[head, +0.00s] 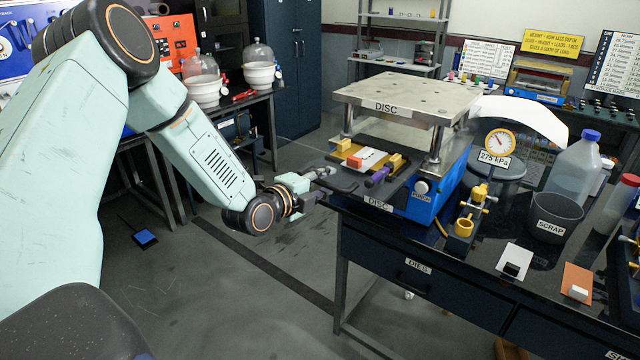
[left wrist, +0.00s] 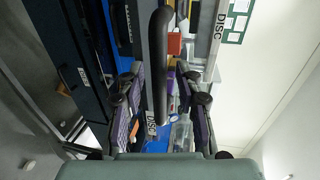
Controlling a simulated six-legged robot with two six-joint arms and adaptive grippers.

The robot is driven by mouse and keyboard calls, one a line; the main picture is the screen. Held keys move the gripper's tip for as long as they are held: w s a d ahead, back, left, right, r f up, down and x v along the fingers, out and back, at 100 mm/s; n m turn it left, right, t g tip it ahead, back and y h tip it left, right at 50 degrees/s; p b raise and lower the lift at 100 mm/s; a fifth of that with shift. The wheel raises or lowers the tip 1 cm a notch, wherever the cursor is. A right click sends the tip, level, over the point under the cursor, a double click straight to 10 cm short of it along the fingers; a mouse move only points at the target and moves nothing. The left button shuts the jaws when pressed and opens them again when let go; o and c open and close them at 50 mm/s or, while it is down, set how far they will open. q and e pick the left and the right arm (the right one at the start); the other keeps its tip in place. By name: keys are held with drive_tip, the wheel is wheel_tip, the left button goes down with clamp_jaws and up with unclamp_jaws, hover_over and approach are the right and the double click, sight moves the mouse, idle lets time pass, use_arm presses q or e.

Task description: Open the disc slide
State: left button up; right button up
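The disc press (head: 410,97) stands on the bench, with a steel top plate labelled DISC on posts above a blue base. Its dark slide (head: 375,199) lies low under the plate, with a DISC label on the front edge and a dark handle at the left. My left gripper (head: 322,174) is at that handle, at the press's left side. In the left wrist view, the dark handle bar (left wrist: 160,60) stands upright in the picture between my two spread fingers, with gaps on both sides. No grip on it shows. My right gripper is not in view.
On the slide area sit yellow blocks (head: 396,162), a red block and a purple piece. A pressure gauge (head: 501,142), a SCRAP cup (head: 555,218) and a bottle (head: 574,175) stand to the right.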

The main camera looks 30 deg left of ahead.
use_arm(q)
drive_tip(key=v, duration=0.5)
drive_tip(key=shift+s+a+r, duration=0.15)
drive_tip(key=shift+s+a, duration=0.05)
drive_tip(key=shift+s, duration=0.3)
drive_tip(key=shift+v, duration=0.75)
drive_tip(key=shift+d, duration=0.15)
